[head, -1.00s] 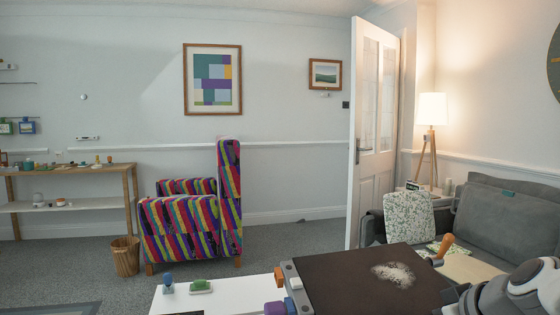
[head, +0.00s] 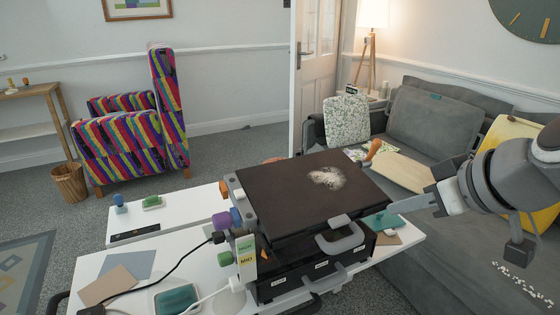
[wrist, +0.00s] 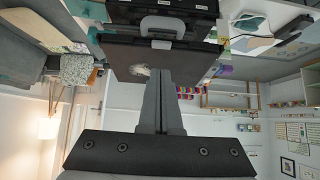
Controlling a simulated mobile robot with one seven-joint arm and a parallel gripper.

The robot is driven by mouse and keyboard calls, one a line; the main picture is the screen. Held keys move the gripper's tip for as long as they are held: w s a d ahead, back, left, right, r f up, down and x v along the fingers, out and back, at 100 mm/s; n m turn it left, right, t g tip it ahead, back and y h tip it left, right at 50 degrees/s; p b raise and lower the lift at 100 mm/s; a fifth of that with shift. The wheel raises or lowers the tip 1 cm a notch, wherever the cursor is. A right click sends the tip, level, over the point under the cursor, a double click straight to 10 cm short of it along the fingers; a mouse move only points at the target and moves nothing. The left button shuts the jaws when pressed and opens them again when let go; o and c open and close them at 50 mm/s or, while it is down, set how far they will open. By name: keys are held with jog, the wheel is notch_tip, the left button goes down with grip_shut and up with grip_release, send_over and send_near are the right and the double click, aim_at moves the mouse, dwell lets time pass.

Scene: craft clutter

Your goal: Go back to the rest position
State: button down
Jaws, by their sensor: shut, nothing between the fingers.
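My gripper (head: 398,207) is at the right end of the white table in the head view. It points left toward a black drawer unit and its fingers hold nothing. In the wrist view my gripper (wrist: 160,88) is shut, its two grey fingers together. The drawer unit (head: 318,268) has a dark flat top (head: 290,200) with a white powdery patch on it. A grey handle (head: 340,240) is on its front edge. The fingertips appear close to the unit's right side; whether they touch it I cannot tell.
The white table (head: 195,262) carries card sheets (head: 108,284), cables and a teal dish (head: 177,300). A grey sofa (head: 440,125) with a yellow cushion (head: 508,150) stands behind and beside my arm. A striped armchair (head: 125,140) is at the left.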

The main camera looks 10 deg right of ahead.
jog(key=s+a+f+m+g+h+p, duration=0.1)
jog(key=s+a+f+g, duration=0.15)
jog(key=a, duration=0.45)
jog(key=s+a+f+m+g+h+p, duration=0.1)
jog(key=a+f, duration=0.2)
jog(key=a, duration=0.4)
notch_tip(320, 180, up, 20)
jog(key=p, duration=2)
jog(key=shift+w+r, duration=0.25)
jog(key=shift+w, duration=0.05)
